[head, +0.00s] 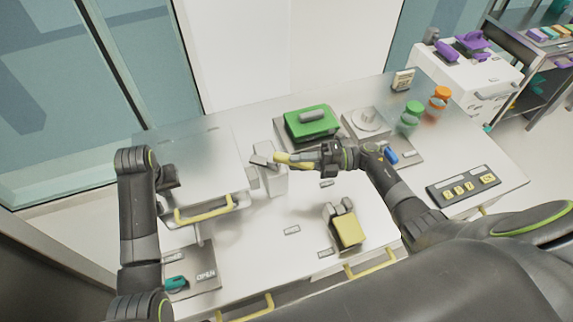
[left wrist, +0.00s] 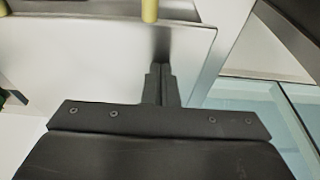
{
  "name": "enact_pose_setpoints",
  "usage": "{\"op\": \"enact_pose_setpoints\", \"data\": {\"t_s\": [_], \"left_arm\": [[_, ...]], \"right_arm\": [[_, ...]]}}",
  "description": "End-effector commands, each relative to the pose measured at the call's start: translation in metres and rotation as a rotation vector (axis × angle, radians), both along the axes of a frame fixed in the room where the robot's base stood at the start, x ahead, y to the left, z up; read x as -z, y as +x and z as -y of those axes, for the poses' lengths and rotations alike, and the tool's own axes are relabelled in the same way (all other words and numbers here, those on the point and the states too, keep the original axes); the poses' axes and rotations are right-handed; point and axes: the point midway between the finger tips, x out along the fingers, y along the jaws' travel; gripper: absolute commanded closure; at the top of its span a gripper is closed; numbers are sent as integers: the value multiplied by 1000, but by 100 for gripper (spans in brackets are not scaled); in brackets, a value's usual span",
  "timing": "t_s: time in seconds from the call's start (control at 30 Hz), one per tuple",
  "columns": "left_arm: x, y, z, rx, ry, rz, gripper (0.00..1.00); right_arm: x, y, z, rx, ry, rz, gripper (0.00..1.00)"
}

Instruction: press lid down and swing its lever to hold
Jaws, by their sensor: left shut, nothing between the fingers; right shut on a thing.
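A pale grey lid (head: 205,150) lies flat at the table's left side, with a yellow bar handle (head: 208,211) at its front edge. My left gripper (head: 172,178) is shut and empty at the lid's left part. In the left wrist view the closed fingers (left wrist: 160,75) meet a dark reflection on the pale surface; I cannot tell whether they touch it. My right gripper (head: 311,158) is shut on a yellow lever (head: 288,158), beside a white post (head: 273,182) at the lid's right. Its fingers hide part of the lever.
A green-topped box (head: 311,121), a round dial plate (head: 366,120) and green (head: 412,112) and orange (head: 439,96) jars stand to the back right. A yellow block (head: 348,230) sits in front. A button panel (head: 463,186) is at right, an OPEN plate (head: 190,272) at front left. The front middle is mostly clear.

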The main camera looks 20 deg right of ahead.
Motion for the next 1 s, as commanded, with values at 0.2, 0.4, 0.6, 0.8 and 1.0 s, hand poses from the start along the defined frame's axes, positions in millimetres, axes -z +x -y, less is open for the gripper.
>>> {"op": "enact_pose_setpoints", "data": {"t_s": [0.2,0.4,0.6,0.8,1.0], "left_arm": [[7,-5,2,2,-7,-18,100],[7,-5,2,2,-7,-18,100],[7,-5,2,1,-6,-18,100],[7,-5,1,1,-4,-18,100],[7,-4,1,-1,-2,-17,100]], "right_arm": [[0,7,1,-98,0,5,100],[2,12,4,-168,-3,3,100],[3,15,6,-222,-5,2,100],[3,16,7,-255,-2,0,100],[2,15,8,-272,2,-2,100]]}}
